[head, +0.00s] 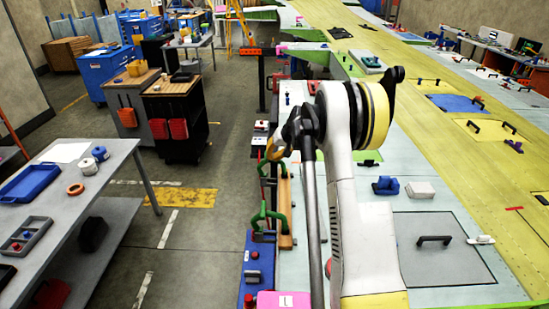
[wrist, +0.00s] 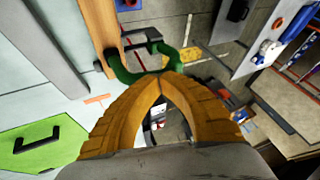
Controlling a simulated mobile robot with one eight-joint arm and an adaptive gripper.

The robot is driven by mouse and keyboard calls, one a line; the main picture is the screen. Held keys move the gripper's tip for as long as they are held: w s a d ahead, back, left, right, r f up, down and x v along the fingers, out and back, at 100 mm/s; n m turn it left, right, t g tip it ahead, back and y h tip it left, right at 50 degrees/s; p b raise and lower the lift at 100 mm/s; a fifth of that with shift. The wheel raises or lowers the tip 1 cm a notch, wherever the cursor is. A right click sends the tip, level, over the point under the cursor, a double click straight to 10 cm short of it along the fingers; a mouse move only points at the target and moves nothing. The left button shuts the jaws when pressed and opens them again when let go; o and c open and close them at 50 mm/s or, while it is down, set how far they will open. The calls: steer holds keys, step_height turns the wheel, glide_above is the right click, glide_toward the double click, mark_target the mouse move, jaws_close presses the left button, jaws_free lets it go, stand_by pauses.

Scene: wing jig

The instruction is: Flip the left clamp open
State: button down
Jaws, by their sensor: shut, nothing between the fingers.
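Two green clamp handles show in the head view on the wooden bar (head: 286,212) along the jig's edge: a near clamp (head: 264,216) and a farther clamp (head: 267,163), partly hidden. In the wrist view one curved green clamp handle (wrist: 142,74) stands at the end of the wooden bar (wrist: 101,22). I cannot tell for certain which clamp is the left one. My gripper (head: 270,152) points down toward the farther clamp. In the wrist view its yellow fingers (wrist: 160,80) meet at the tips, empty, just beside the green handle; whether they touch it is unclear.
A green panel with a black handle (wrist: 36,140) lies beside the bar. A blue fixture (head: 258,265) and a pink block (head: 283,300) are at the near edge. A grey table (head: 110,185) stands left, across a clear floor aisle (head: 180,225).

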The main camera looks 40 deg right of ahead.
steer(key=w+a+f+n+g+h+b, duration=0.2)
steer(key=w+a+f+g+h+b, duration=0.4)
steer(key=a, duration=0.6)
steer(key=shift+w+a+f+g+h+b, duration=0.2)
steer(key=shift+w+f+g+h+b, duration=0.2)
steer(key=shift+w+f+h+b, duration=1)
steer(key=shift+w+r+h+b, duration=0.3)
steer(key=shift+r+b, duration=0.1)
steer(key=shift+b, duration=0.1)
steer(key=shift+s+r, duration=0.1)
steer(key=shift+r, duration=0.05)
